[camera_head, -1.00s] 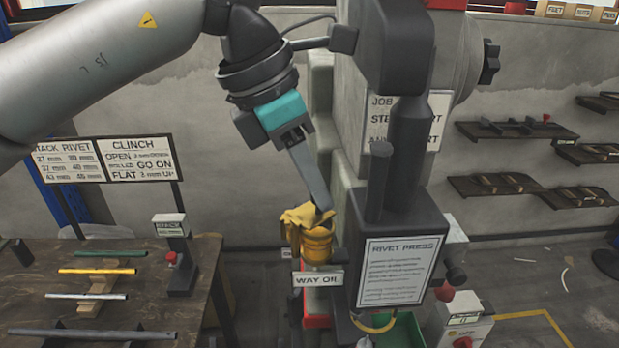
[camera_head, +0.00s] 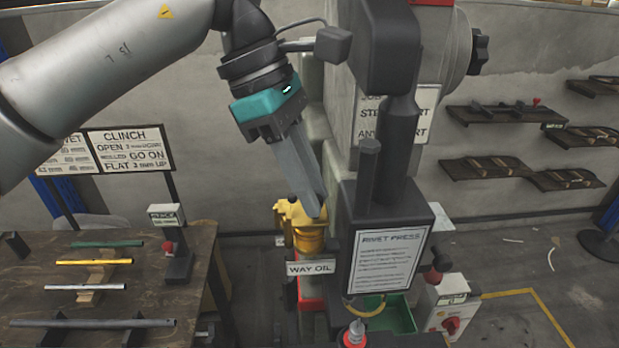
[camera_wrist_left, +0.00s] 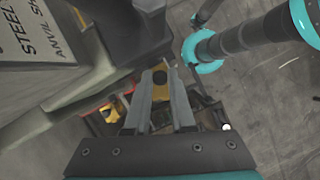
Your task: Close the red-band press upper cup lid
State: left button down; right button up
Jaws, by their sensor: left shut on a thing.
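The rivet press (camera_head: 340,110) is a grey column with a red band (camera_head: 432,2) at its top edge in the head view. A yellow oil cup (camera_head: 309,240) sits on its left side above the WAY OIL label. Its yellow lid (camera_head: 288,212) shows at the top left of the cup, partly behind my fingers; its exact angle is hard to tell. My left gripper (camera_head: 318,208) reaches down to it, shut on the lid. In the left wrist view, a yellow piece with a dark round knob (camera_wrist_left: 160,85) sits between the fingertips. My right gripper is not in view.
A dark box with the RIVET PRESS plate (camera_head: 388,265) stands close right of the cup. A table (camera_head: 130,270) with several rods is at left. Shelves (camera_head: 515,110) hang at right. A green bin (camera_head: 390,315) and a switch box (camera_head: 447,305) stand low.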

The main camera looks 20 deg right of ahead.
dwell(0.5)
pick_arm(q)
jog(key=c, duration=0.8)
grip_release()
jog(key=shift+o, duration=0.2)
jog(key=p+v, duration=0.1)
jog(key=v, duration=1.4)
jog(key=shift+r+p, duration=0.2)
jog(key=shift+p, duration=0.1)
jog(key=shift+f, duration=0.1)
